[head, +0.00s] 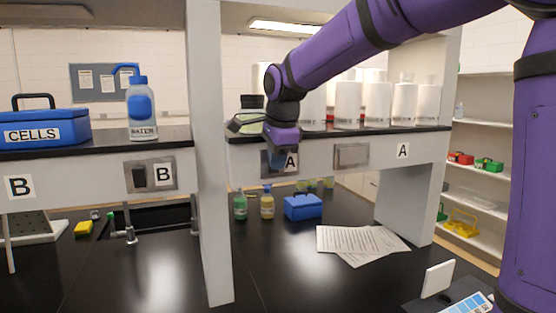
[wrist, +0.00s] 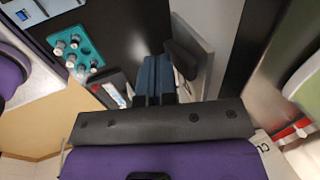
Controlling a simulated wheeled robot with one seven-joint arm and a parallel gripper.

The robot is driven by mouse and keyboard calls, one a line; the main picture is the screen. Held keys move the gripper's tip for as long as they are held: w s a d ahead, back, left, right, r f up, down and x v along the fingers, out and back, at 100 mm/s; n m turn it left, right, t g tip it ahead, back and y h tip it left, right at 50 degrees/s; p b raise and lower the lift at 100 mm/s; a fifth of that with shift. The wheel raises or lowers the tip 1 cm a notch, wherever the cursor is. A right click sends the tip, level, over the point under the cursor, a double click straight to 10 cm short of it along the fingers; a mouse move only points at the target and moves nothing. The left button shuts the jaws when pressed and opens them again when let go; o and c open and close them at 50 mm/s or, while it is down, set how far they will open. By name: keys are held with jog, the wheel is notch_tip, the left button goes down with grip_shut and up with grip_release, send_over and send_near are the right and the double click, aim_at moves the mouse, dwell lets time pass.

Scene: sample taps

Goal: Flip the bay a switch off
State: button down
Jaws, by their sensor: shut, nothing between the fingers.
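The bay A switch is a grey wall plate with a dark rocker (wrist: 183,60), to the right of my fingertips in the wrist view. In the head view it is mostly hidden behind my gripper (head: 276,159), just left of the white "A" label (head: 291,162) on the shelf front. My gripper also shows in the wrist view (wrist: 153,72), its blue fingers together and empty. The fingertips are right beside the rocker; I cannot tell whether they touch it. The rocker's tilt is not clear.
The bay B switch (head: 139,177) is on the left panel, past a white post (head: 209,150). A blank plate (head: 351,156) is right of bay A's switch. White bottles (head: 348,104) line the shelf above. A blue box (head: 303,206) and papers (head: 360,242) lie on the black bench below.

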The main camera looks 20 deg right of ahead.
jog(key=shift+w+f+t, duration=0.2)
jog(key=shift+w+t, duration=0.05)
jog(key=shift+t, duration=0.75)
jog(key=shift+r, duration=0.95)
